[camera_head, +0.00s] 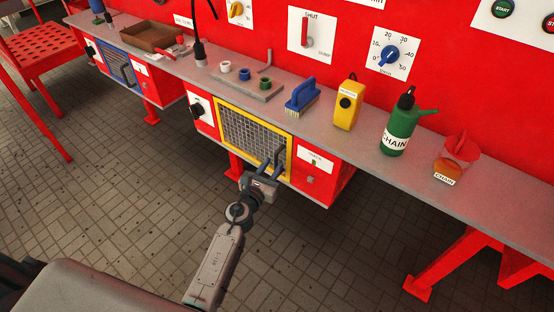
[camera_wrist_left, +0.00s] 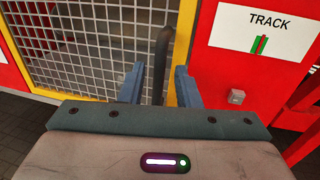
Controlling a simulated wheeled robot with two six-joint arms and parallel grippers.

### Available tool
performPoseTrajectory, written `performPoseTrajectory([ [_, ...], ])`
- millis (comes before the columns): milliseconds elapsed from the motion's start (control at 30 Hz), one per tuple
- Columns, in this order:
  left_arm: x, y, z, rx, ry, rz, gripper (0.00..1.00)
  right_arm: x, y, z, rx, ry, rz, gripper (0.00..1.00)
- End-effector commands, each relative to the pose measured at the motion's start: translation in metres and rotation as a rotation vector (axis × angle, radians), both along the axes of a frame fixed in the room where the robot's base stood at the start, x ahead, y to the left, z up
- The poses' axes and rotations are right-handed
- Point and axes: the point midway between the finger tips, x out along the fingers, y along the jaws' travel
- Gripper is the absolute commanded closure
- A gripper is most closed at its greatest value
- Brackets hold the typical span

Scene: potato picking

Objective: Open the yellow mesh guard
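The yellow mesh guard (camera_head: 243,127) is a grey wire grid in a yellow frame on the front of a red box under the shelf. It appears closed, flush with the box. A dark curved handle (camera_head: 279,154) stands out near its right edge. My left gripper (camera_head: 269,162) is in front of that right side. In the left wrist view the guard (camera_wrist_left: 75,42) fills the upper left. The handle (camera_wrist_left: 162,60) shows between the two separated blue fingers of my left gripper (camera_wrist_left: 159,80), with gaps on both sides. My right gripper is out of view.
A TRACK label (camera_wrist_left: 265,24) and a small grey knob (camera_wrist_left: 236,97) are right of the guard. The grey shelf (camera_head: 470,190) above holds a brush (camera_head: 301,96), a yellow device (camera_head: 346,104) and a green CHAIN bottle (camera_head: 399,128). The tiled floor in front is clear.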

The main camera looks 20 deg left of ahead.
Motion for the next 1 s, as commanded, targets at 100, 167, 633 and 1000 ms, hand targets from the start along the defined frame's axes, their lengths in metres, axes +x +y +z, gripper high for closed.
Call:
performPoseTrajectory([
  [100,0.018,-0.003,0.0,-0.001,0.0,0.0,0.7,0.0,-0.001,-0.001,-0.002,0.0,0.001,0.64],
  [167,0.025,-0.004,0.0,-0.001,-0.001,0.0,0.7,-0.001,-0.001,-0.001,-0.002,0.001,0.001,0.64],
  [633,0.035,-0.006,-0.001,-0.002,0.001,0.0,0.76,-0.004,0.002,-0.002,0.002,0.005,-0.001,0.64],
  [1000,0.034,-0.005,-0.001,-0.001,0.001,-0.001,1.0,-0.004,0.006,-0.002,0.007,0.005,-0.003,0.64],
])
